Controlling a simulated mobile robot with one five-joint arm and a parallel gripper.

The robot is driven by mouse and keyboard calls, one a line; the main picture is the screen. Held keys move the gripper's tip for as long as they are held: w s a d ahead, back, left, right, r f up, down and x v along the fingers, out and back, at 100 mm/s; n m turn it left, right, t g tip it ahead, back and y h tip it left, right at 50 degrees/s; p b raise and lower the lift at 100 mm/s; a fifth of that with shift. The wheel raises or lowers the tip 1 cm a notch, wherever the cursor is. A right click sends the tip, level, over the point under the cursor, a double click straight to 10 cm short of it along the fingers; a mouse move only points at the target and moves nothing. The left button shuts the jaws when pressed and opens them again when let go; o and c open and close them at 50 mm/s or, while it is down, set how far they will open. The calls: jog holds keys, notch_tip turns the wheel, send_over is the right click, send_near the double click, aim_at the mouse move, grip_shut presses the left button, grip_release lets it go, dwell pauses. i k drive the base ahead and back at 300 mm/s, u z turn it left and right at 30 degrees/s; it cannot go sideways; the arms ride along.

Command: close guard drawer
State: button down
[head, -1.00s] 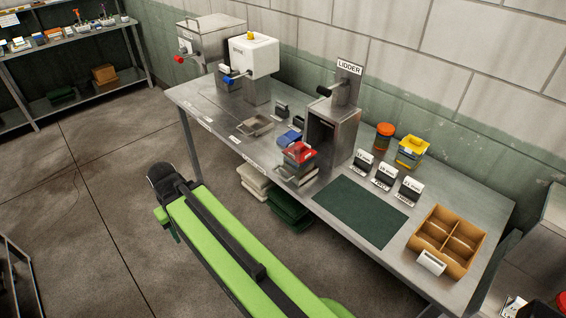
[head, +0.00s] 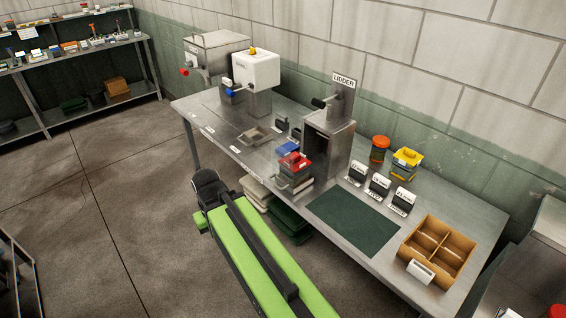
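The machine labelled LIDDER (head: 328,150) stands on the steel bench. At its front left is what looks like a pulled-out drawer (head: 290,182) with a handle, carrying a red-topped container (head: 294,161). I cannot make out the drawer's edges well, or whether this is the guard drawer. My green arm reaches up from the bottom of the picture. Its dark end (head: 207,187) is in front of the bench, left of the LIDDER and apart from the drawer. The gripper's fingers cannot be made out.
A white machine (head: 256,72) and a grey metal machine stand at the bench's left end. A small tray (head: 254,137) lies before them. A green mat (head: 353,218), label stands and a divided brown box (head: 437,251) are on the right.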

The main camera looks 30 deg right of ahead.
aim_at(290, 166)
jog(key=z, duration=0.05)
jog(key=i, duration=0.6)
jog(key=u, duration=1.5)
jog(key=i, duration=0.55)
jog(key=k, duration=0.55)
jog(key=z, duration=0.05)
